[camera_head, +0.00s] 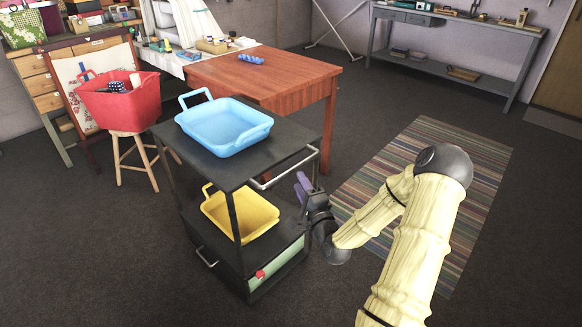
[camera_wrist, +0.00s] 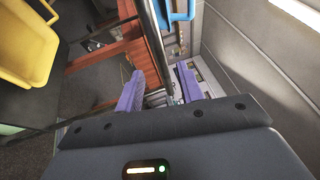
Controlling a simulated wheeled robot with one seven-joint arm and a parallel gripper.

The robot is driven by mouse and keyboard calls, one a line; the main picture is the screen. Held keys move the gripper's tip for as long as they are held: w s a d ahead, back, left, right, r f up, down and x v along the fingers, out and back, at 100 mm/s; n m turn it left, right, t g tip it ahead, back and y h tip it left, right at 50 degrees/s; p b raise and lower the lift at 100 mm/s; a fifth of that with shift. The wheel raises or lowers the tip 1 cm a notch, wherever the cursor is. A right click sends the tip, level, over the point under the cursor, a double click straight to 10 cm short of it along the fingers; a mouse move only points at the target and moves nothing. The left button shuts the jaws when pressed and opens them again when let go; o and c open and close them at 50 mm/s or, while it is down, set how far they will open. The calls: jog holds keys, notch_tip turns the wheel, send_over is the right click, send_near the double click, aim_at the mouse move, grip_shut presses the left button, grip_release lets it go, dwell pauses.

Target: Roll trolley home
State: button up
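The black two-tier trolley (camera_head: 262,160) stands on the dark floor left of my arm. A blue tray (camera_head: 226,128) sits on its top and a yellow tray (camera_head: 242,216) on its lower shelf. A pale metal handle bar (camera_head: 285,170) runs along the trolley's right side. My gripper (camera_head: 302,184) is beside that side, below the top and near a dark corner post. In the wrist view, the purple fingers of my gripper (camera_wrist: 160,70) are apart.
A red-brown table (camera_head: 270,75) stands close behind the trolley. A red basket (camera_head: 120,105) sits on a wooden stool at the left. A striped rug (camera_head: 440,150) lies to the right. A grey bench (camera_head: 455,25) stands at the back. Open floor (camera_head: 100,260) lies front left.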

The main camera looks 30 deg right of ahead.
aim_at(294, 171)
jog(key=w+r, duration=0.1)
jog(key=w, duration=0.7)
jog(key=shift+w+d+r+b, duration=0.15)
jog(key=shift+r+b, duration=0.1)
jog(key=shift+b, duration=0.2)
jog(key=c, duration=0.7)
jog(key=shift+r, duration=0.1)
grip_shut()
